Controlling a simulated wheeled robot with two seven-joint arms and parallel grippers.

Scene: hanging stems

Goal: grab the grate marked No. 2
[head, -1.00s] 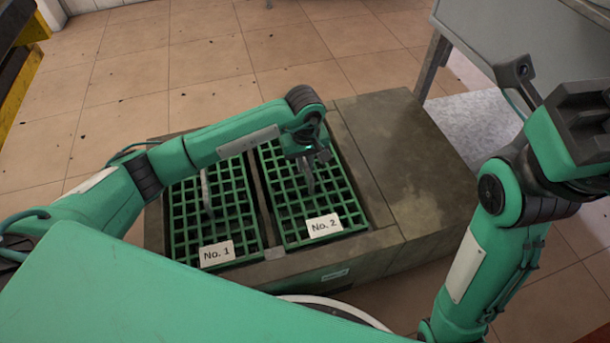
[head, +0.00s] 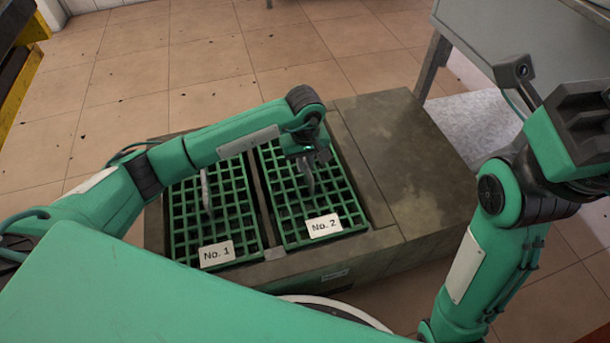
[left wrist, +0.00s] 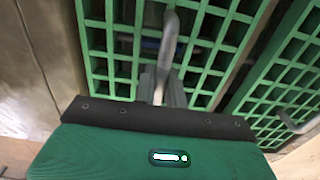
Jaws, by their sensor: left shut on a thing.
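The green grate marked No. 2 (head: 345,212) lies in the right opening of a low stone block, with its white label at the near end. Its grey upright handle (head: 309,184) stands near the middle. My left gripper (head: 310,162) is above this grate, shut on the handle. In the left wrist view the fingers (left wrist: 160,88) close around the handle (left wrist: 168,45), over the grate bars (left wrist: 110,40). The grate appears level in its frame. My right gripper (head: 590,115) is at the right edge, partly cut off; its fingers do not show clearly.
The grate marked No. 1 (head: 238,222), with its own handle (head: 206,190), lies just left. The stone block (head: 410,165) has a bare top on the right. A grey metal table (head: 520,45) stands at the back right. Tiled floor lies beyond.

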